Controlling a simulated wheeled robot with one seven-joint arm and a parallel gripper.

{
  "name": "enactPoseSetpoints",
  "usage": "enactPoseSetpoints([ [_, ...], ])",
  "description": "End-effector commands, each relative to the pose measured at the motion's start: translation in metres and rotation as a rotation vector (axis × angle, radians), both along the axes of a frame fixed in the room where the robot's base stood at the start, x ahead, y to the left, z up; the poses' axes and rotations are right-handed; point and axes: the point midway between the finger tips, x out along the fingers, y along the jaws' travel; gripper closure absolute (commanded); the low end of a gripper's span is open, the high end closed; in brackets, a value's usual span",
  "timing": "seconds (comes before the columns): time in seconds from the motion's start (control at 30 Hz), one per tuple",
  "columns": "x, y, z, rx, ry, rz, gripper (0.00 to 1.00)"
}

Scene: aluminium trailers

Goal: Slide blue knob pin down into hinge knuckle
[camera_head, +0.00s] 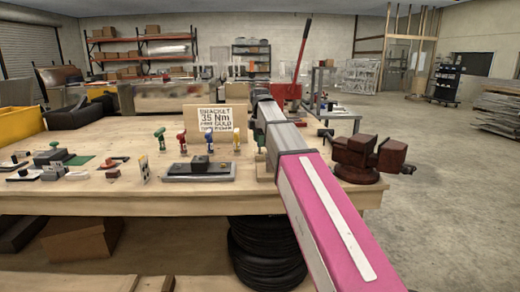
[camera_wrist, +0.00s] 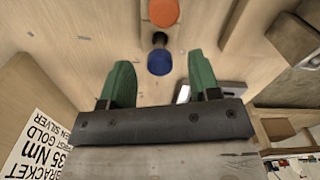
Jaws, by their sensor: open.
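In the wrist view, a round blue knob (camera_wrist: 159,62) lies between my gripper's green fingers, toward their tips. My gripper (camera_wrist: 161,68) is open, with a gap on both sides of the knob. The pin under the knob is hidden. In the head view, a small blue-topped item (camera_head: 210,138) stands on the workbench, but I cannot tell whether it is the same knob. My gripper's fingers cannot be made out there. I cannot identify the hinge knuckle in either view.
An orange knob (camera_wrist: 163,12) and a dark piece sit close beyond the blue knob. A bracket sign (camera_head: 215,118) stands near my arm. Green, red and yellow items, a grey plate (camera_head: 172,178) and a red-brown vise (camera_head: 357,158) are on the workbench (camera_head: 110,200).

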Motion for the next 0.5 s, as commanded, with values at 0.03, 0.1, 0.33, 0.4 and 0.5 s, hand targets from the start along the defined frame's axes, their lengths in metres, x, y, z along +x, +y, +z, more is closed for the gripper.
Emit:
enactPoseSetpoints([
  [0.03,-0.001,0.0,-0.008,0.0,0.001,0.0,0.43],
  [0.1,-0.001,0.0,-0.017,0.0,0.001,0.0,0.43],
  [0.33,0.0,0.0,-0.021,0.0,-0.001,0.0,0.43],
  [0.4,0.0,0.0,-0.021,0.0,-0.001,0.0,0.47],
  [0.5,0.0,0.0,-0.021,0.0,-0.001,0.001,0.79],
])
